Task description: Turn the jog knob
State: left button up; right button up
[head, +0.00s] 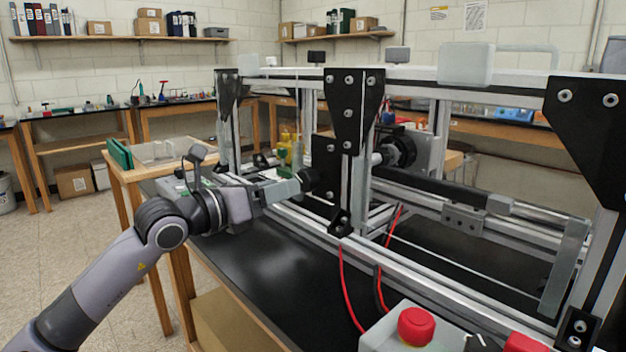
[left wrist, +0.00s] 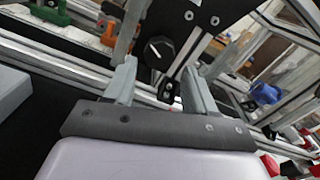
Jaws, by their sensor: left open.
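The jog knob (left wrist: 159,52) is a dark round knob with a white pointer line, on a black plate of the extrusion frame. It shows in the left wrist view just beyond and between the fingers of my left gripper (left wrist: 158,82). In the head view the left gripper (head: 284,188) reaches in from the left, level with the knob (head: 307,180), close to it. The fingers are apart and hold nothing. I cannot tell whether a finger touches the knob. My right gripper is not in view.
The aluminium frame (head: 420,262) with black corner plates (head: 352,110) stands on the black bench top (head: 270,265). A red button (head: 416,325) on a grey box is at the front. Red and black cables hang by the near rail. A wooden side table (head: 122,172) stands behind my arm.

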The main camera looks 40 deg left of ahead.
aim_at(302, 181)
pick_arm(q)
jog(key=shift+w+d+p, duration=0.15)
jog(key=shift+w+p, duration=0.15)
jog(key=shift+w, duration=1.35)
jog(key=shift+w+d+p, duration=0.1)
jog(key=shift+w+p, duration=0.2)
jog(key=shift+w, duration=1.3)
jog(key=c, duration=0.8)
